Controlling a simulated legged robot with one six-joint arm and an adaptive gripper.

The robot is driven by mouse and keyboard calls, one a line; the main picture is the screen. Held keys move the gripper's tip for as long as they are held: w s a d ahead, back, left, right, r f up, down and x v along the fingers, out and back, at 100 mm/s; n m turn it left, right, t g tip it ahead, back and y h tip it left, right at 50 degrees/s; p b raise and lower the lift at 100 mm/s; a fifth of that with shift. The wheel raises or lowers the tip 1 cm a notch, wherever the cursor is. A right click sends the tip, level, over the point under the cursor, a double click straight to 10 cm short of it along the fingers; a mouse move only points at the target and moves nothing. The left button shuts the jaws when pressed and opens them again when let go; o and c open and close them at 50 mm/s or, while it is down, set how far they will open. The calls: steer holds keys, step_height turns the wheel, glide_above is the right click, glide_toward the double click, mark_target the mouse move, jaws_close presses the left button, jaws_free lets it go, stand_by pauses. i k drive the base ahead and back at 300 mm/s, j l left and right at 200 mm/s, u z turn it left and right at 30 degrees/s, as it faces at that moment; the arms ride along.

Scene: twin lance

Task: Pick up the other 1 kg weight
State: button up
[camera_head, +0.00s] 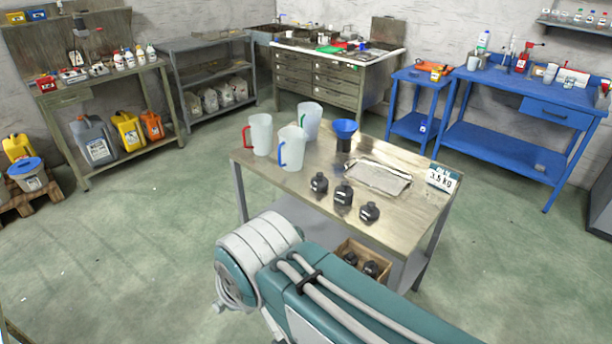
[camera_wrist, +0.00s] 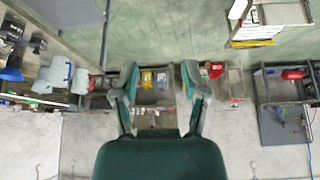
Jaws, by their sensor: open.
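Three black weights stand in a group on the steel table (camera_head: 290,180) in the head view: a left one (camera_head: 319,183), a middle one (camera_head: 343,194) and a right one (camera_head: 369,213). Their mass markings are too small to read. More black weights (camera_head: 371,268) sit in a wooden box (camera_head: 348,249) on the table's lower shelf, partly hidden by my arm. In the wrist view my gripper (camera_wrist: 160,78) is open with nothing between its fingers. Dark weights (camera_wrist: 38,45) show at that view's left edge, well away from the fingers.
Pitchers with red (camera_head: 261,135), blue (camera_head: 292,147) and green (camera_head: 310,119) handles stand on the table's left part. A blue funnel (camera_head: 345,128), a flat metal tray (camera_head: 379,178) and a 3.5 kg oil sign (camera_head: 442,178) are behind the weights.

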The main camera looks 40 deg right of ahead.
mark_target(319, 184)
steer(key=i+z, duration=0.6)
steer(key=z, duration=0.2)
steer(key=i+j+z, duration=0.15)
steer(key=z, duration=0.25)
steer(key=i+z, duration=0.35)
steer(key=i+j+z, duration=0.2)
steer(key=z, duration=0.15)
steer(key=i+j+z, duration=0.35)
steer(key=k+l, duration=0.05)
steer(key=l, duration=0.05)
